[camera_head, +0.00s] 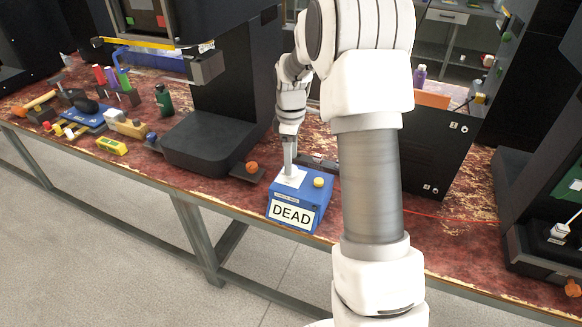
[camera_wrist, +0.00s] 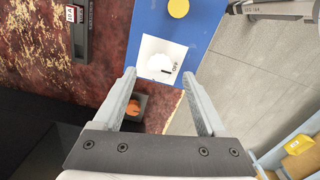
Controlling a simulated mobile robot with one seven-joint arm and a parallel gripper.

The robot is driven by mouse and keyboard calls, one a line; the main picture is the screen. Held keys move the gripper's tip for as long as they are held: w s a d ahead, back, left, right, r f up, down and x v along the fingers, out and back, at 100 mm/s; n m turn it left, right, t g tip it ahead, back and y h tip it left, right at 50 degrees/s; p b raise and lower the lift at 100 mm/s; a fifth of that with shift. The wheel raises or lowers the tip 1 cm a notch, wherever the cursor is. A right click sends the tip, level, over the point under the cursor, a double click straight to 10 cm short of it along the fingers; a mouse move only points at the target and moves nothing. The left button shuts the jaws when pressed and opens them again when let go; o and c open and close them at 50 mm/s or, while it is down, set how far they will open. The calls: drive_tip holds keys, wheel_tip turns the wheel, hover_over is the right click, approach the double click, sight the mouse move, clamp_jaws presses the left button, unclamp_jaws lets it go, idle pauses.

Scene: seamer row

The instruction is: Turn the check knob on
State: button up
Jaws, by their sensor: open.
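A blue box (camera_head: 297,200) with a large "DEAD" sign stands on the worn red bench. On its top are a white plate and a yellow button (camera_head: 318,182); the button also shows in the wrist view (camera_wrist: 178,8). A white round knob (camera_wrist: 160,65) sits on the white plate (camera_wrist: 173,48). A dark mark shows at the knob's edge near the printed "OFF". My gripper (camera_wrist: 159,75) is open, with one finger on each side of the knob in the wrist view. Contact cannot be told. In the head view my gripper (camera_head: 289,165) points down over the plate and hides the knob.
A black machine base (camera_head: 205,145) with an orange knob (camera_head: 252,167) stands left of the box. A black panel (camera_head: 430,155) stands to the right, behind my arm. Tools and bottles lie at the bench's left end. The bench's front edge runs close to the box.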

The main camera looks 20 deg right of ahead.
drive_tip(key=shift+f, duration=1.3)
clamp_jaws()
